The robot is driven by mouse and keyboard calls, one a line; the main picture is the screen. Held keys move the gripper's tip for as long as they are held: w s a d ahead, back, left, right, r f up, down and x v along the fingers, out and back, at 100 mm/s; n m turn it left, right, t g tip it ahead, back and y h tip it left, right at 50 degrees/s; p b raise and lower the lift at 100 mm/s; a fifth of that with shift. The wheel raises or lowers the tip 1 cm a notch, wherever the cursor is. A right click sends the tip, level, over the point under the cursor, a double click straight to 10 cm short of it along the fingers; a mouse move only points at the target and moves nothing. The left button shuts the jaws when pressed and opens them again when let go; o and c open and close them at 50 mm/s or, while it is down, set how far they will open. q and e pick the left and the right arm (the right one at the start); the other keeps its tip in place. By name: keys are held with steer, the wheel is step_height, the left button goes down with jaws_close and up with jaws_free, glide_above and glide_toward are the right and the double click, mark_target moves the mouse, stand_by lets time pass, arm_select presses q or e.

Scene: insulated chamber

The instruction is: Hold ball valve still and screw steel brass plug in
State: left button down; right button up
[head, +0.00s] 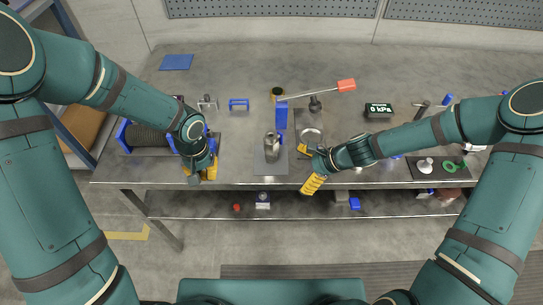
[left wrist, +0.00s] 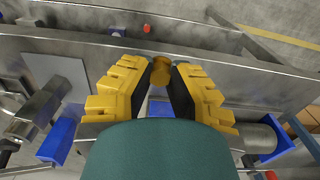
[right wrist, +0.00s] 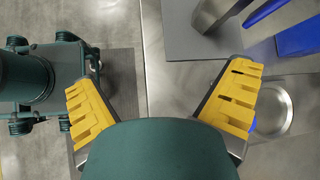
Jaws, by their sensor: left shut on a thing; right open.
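A steel ball valve (head: 271,146) with a blue handle stands on a grey plate (head: 262,168) near the bench's front edge. Its steel body (left wrist: 42,108) shows at the left of the left wrist view and its body (right wrist: 212,14) at the top of the right wrist view. My left gripper (head: 208,172) is left of the valve, over the front edge. It is shut on a brass-coloured round plug (left wrist: 161,72) between its fingertips. My right gripper (head: 307,168) is open and empty, to the right of the valve and apart from it.
A fixture with a red-ended lever (head: 320,90) and blue block (head: 281,116) stands behind the valve. A pressure display (head: 379,110) reads 0 kPa. A dark tray (head: 422,178) with small parts is at right. A dark cylinder with blue ends (head: 148,138) is at left.

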mark_target(276, 151)
arm_select(q)
step_height(276, 151, down, 3)
steer(key=shift+r+b, duration=0.1)
steer(key=shift+b, duration=0.85)
arm_select(e)
steer(key=w+r+m, duration=0.1)
steer(key=w+m+t+y, duration=0.1)
steer(key=w+m, duration=0.1)
steer(key=w+d+r+m+y, duration=0.1)
steer(key=w, duration=0.1)
steer(key=shift+r+t, duration=0.3)
steer(key=shift+w+r+m+y, duration=0.25)
steer(key=shift+m+y, duration=0.05)
steer(key=shift+m, duration=0.1)
arm_select(q)
steer(key=shift+f, duration=0.3)
arm_select(e)
steer(key=shift+w, duration=0.1)
arm_select(q)
step_height(276, 151, down, 5)
steer(key=b, duration=0.5)
steer(key=shift+r, duration=0.2)
arm_select(e)
steer(key=x, duration=0.8)
steer(key=shift+a, duration=0.1)
arm_select(q)
steer(key=shift+f+b, duration=0.25)
steer(key=shift+b, duration=0.05)
arm_select(e)
steer(key=shift+x, duration=0.75)
